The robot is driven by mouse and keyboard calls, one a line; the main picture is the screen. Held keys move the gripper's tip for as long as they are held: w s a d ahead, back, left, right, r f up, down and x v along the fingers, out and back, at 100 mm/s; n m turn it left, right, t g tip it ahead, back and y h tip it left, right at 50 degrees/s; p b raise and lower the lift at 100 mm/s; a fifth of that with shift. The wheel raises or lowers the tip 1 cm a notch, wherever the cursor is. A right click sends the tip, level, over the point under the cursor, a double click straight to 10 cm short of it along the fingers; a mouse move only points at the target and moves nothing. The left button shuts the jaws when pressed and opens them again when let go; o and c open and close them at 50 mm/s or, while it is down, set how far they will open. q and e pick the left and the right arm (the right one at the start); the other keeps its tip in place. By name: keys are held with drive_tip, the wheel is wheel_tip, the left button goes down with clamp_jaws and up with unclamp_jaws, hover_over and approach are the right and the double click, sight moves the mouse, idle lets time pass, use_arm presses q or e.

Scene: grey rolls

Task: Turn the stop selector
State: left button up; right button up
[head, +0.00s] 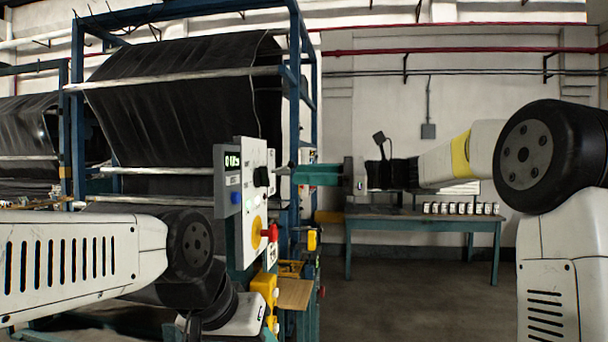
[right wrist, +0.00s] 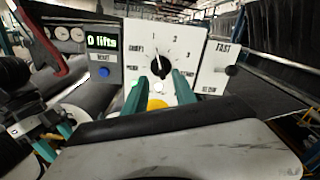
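The stop selector (head: 262,177) is a black knob on the white face of a control box (head: 246,200). In the right wrist view the knob (right wrist: 160,66) has the numbers 1, 2 and 3 around it; its exact pointing is hard to read. My right gripper (head: 284,171) reaches it from the right in the head view. In the right wrist view its green fingers (right wrist: 160,82) are apart, on either side just below the knob; contact cannot be told. My left arm crosses the lower left of the head view; its gripper's fingers are not clear.
A display (right wrist: 101,42) reads "0 lifts", above a blue reset button (right wrist: 104,72). A FAST lever switch (right wrist: 232,70) sits right of the knob. A red button (head: 270,232) is low on the box. A table (head: 420,214) with small cans stands behind.

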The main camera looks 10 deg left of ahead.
sight(263, 176)
drive_tip(key=a, duration=0.7)
drive_tip(key=shift+w+a, duration=0.15)
drive_tip(key=shift+a, duration=0.05)
clamp_jaws()
